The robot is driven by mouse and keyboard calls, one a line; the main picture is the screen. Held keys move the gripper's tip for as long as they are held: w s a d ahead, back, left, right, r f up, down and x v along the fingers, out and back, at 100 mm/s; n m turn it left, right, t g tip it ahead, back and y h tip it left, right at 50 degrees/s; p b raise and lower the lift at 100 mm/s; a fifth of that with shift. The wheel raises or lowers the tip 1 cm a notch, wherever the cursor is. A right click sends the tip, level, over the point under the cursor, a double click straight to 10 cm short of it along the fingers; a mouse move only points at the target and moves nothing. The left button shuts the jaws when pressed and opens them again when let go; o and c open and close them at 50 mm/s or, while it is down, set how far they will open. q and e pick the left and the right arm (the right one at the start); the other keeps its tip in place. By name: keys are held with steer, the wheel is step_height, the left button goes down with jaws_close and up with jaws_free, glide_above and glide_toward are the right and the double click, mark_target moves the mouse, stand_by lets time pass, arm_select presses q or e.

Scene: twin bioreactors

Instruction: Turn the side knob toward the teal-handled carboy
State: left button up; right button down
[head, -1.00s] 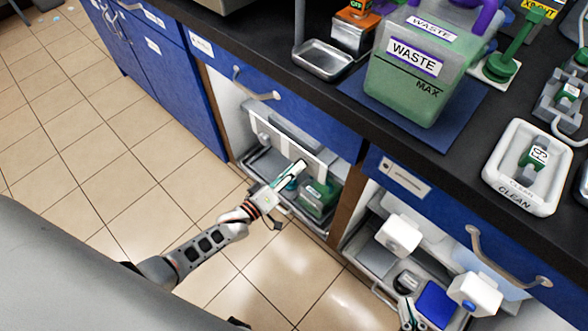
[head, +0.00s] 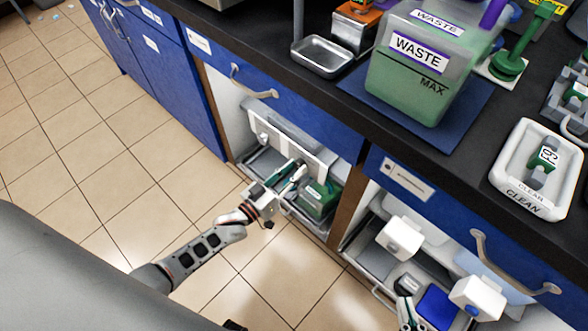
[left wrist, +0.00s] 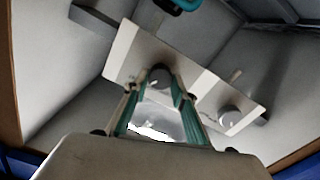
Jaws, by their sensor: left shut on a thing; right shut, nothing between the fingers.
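My left gripper (head: 292,174) reaches into the open cabinet bay under the bench, at a pale panel (head: 284,143). In the left wrist view, its teal-lined fingers (left wrist: 160,88) are shut on a grey round knob (left wrist: 160,76) on that panel (left wrist: 124,52). A second grey knob (left wrist: 230,117) sits free on the panel to the right. A teal handle (left wrist: 178,4) shows at the top edge; the rest of its carboy is out of that view. In the head view my left gripper covers much of that area. My right gripper (head: 406,318) is shut and empty, low in the picture.
A green container (head: 318,197) stands in the bay right of my left gripper. The neighbouring bay holds white boxes (head: 399,238) and a blue item (head: 437,307). Above, the black bench carries a waste tank (head: 410,85) and white tray (head: 509,160).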

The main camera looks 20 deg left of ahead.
arm_select(q)
steer(key=shift+m, duration=0.9)
steer(key=o, duration=1.1)
steer(key=v, duration=1.2)
